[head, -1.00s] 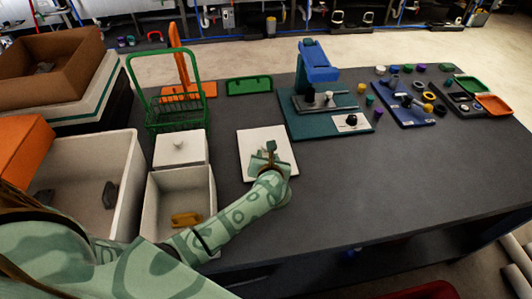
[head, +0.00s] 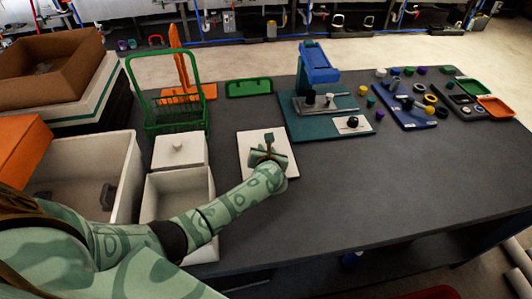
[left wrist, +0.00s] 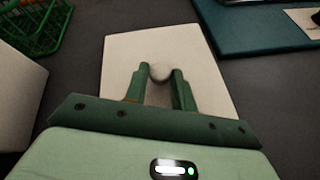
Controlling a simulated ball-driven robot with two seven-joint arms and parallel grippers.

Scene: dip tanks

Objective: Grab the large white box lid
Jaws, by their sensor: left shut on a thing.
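The large white box lid (head: 283,140) is a flat white panel lying on the dark table, right of the white boxes. My left gripper (head: 267,150) is over the lid. In the left wrist view its green fingers (left wrist: 159,82) stand one on each side of the knob, shut on it. The lid looks flat on the table; I cannot tell any lift. My right gripper is not in view.
A smaller white box with a knobbed lid (head: 179,151) and an open white box (head: 150,207) stand left of the lid. A green wire basket (head: 170,85) is behind them. A teal board (head: 300,128) with a blue device (head: 318,68) is to the right.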

